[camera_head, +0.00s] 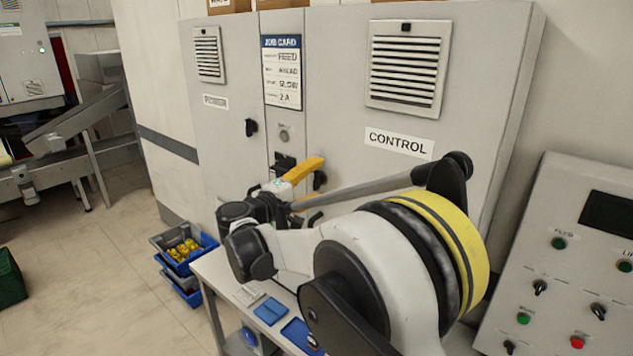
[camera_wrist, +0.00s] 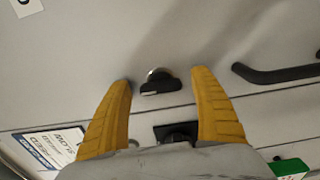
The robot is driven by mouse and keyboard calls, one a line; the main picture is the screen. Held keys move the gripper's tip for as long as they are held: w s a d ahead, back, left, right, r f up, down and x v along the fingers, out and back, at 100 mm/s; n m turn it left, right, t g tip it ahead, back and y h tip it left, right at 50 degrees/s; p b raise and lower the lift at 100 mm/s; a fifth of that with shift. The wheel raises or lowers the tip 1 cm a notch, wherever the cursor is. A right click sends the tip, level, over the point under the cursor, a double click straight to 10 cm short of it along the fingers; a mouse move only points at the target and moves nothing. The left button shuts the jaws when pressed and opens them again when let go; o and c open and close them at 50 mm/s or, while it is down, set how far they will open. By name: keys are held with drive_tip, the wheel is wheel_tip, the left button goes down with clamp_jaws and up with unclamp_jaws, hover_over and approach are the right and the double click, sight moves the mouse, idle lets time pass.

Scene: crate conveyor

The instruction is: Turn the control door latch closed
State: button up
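The control door (camera_head: 340,90) is the wide right-hand cabinet door with the CONTROL label. Its latch (camera_wrist: 158,86) is a small black wing on a silver round base, near the door seam. In the wrist view the wing lies roughly along the seam. In the head view the latch (camera_head: 320,181) is a dark piece partly hidden beside my yellow finger. My gripper (camera_wrist: 162,79) is open, with one yellow finger on each side of the latch and gaps showing. It also shows in the head view (camera_head: 306,170) close to the door.
A black bar handle (camera_wrist: 278,73) is right of the latch in the wrist view. A black switch (camera_wrist: 178,132) sits across the seam. A table (camera_head: 212,270) with blue trays stands below, and a control panel (camera_head: 560,270) at right.

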drive_tip(key=v, duration=1.2)
drive_tip(key=s+d+f+m+g+y+b, duration=0.1)
drive_tip(key=s+d+f+g+b, duration=0.15)
drive_tip(key=d, duration=0.55)
drive_tip(key=s+d+f+m+g+y+b, duration=0.15)
drive_tip(key=s+d, duration=0.25)
drive_tip(key=d, duration=0.4)
drive_tip(key=s+d+f+m+g+y+b, duration=0.1)
drive_tip(key=s+d+f+g+y, duration=0.15)
drive_tip(key=d, duration=0.55)
drive_tip(key=s+d+f+m+y+b, duration=0.2)
drive_tip(key=s+f, duration=0.4)
drive_tip(key=s, duration=0.4)
drive_tip(key=s+d+f+m+y+b, duration=0.2)
drive_tip(key=s+f+m+y, duration=0.2)
drive_tip(key=s+f, duration=0.3)
drive_tip(key=s+m, duration=0.1)
drive_tip(key=s, duration=0.2)
drive_tip(key=shift+s+d+f+g, duration=0.3)
drive_tip(key=shift+d+g, duration=0.05)
